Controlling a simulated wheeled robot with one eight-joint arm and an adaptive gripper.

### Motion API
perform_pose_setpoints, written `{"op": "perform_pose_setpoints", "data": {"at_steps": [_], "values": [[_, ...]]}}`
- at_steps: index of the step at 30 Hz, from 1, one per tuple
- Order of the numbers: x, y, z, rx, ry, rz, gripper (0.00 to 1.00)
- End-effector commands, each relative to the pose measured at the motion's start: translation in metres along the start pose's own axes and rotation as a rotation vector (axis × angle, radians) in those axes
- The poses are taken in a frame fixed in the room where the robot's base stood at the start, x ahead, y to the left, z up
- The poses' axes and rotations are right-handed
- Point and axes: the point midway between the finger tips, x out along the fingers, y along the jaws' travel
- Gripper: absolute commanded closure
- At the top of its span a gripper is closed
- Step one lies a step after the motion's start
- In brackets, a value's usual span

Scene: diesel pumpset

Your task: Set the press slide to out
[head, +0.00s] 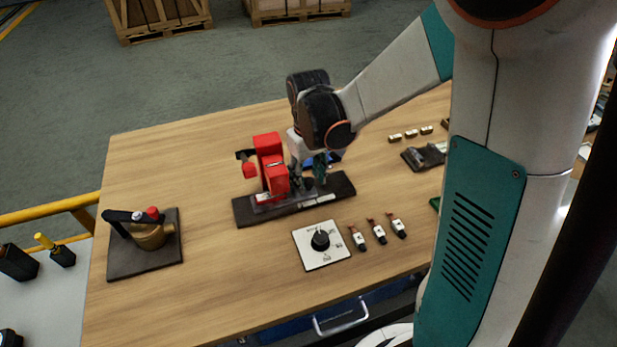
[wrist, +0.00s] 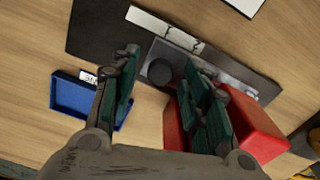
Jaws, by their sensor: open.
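The press (head: 267,165) is a red body on a long dark base plate (head: 245,215), in the middle of the table in the head view. In the wrist view its red body (wrist: 255,125) is at the lower right, beside and behind my right finger. A silver slide rail (wrist: 235,75) runs along the base, with a dark round knob (wrist: 160,73) near its left end. My gripper (head: 311,178) is low over the base, to the right of the red body. In the wrist view my gripper (wrist: 160,68) is open, its fingertips either side of the knob; contact cannot be told.
A blue tray (wrist: 70,97) lies beside the base, close to my left finger. A dial plate (head: 310,255) and several small switches (head: 379,234) are in front of the press. A brass fixture (head: 150,236) stands at the left. The table's back left is clear.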

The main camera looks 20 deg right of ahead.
Motion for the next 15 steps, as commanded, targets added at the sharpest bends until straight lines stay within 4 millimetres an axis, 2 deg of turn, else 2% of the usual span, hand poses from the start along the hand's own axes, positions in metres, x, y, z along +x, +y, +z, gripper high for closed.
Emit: {"op": "perform_pose_setpoints", "data": {"at_steps": [7, 12, 15], "values": [[0.0001, 0.0, 0.0, 0.0, 0.0, 0.0, 0.59], [0.0, 0.0, 0.0, 0.0, 0.0, 0.0, 0.98], [0.0, 0.0, 0.0, 0.0, 0.0, 0.0, 1.0]]}}
